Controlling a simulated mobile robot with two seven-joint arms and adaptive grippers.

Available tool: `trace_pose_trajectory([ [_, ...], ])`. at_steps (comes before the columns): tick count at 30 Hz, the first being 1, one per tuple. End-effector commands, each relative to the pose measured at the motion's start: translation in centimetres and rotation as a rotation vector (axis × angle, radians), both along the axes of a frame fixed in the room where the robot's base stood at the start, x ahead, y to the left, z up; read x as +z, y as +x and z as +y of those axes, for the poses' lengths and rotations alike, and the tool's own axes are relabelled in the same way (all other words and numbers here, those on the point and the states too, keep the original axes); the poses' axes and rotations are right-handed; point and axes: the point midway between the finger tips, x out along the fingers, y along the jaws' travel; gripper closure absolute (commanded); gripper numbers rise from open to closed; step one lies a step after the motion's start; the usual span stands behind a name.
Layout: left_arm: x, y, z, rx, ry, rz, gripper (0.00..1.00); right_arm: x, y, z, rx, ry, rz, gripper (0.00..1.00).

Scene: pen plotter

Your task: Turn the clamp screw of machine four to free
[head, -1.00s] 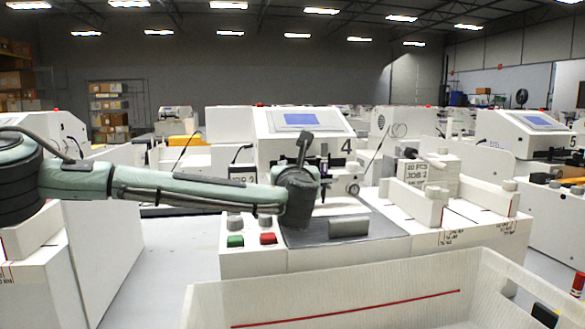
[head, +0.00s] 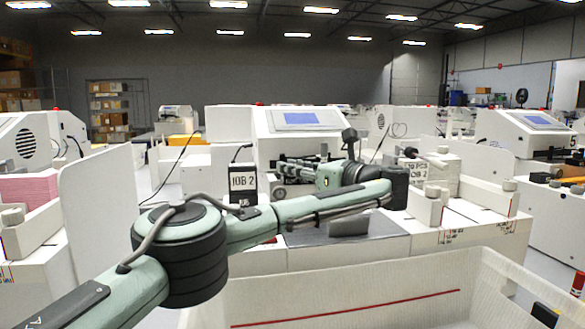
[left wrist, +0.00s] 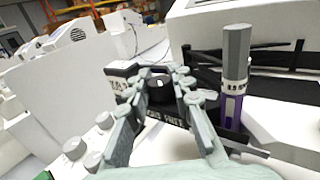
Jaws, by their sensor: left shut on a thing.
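Machine four (head: 262,122), white with a blue screen, stands in the middle of the head view; my wrist covers its number. My left gripper (head: 284,170) reaches in from the right side, pointing left at the pen carriage. In the left wrist view, the left gripper (left wrist: 157,84) has its fingers on both sides of the round black clamp screw (left wrist: 160,92), shut on it. A label that seems to read FREE (left wrist: 165,117) is just below the screw. A pen (left wrist: 235,80) with a grey top and purple lower part stands upright to the right. My right gripper is out of view.
A white crate (head: 400,280) with a red line stands in front. A grey block (head: 349,223) lies on the machine's front. Grey knobs (left wrist: 75,148) show at lower left in the wrist view. Another machine (head: 520,130) stands right.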

Motion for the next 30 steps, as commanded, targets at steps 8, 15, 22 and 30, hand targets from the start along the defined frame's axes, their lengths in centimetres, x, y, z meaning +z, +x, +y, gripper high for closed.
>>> trace_pose_trajectory([
  [8, 0.33, 0.04, 0.04, 0.067, 0.001, -0.006, 1.00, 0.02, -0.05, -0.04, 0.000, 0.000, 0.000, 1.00],
  [15, 0.42, 0.10, 0.11, 0.086, 0.003, -0.008, 1.00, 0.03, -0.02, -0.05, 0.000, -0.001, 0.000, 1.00],
  [22, 0.50, 0.13, 0.14, 0.087, 0.003, -0.010, 1.00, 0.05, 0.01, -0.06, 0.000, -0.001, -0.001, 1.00],
  [30, 0.47, 0.11, 0.13, 0.087, 0.003, -0.010, 0.63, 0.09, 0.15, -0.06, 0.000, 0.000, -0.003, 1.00],
])
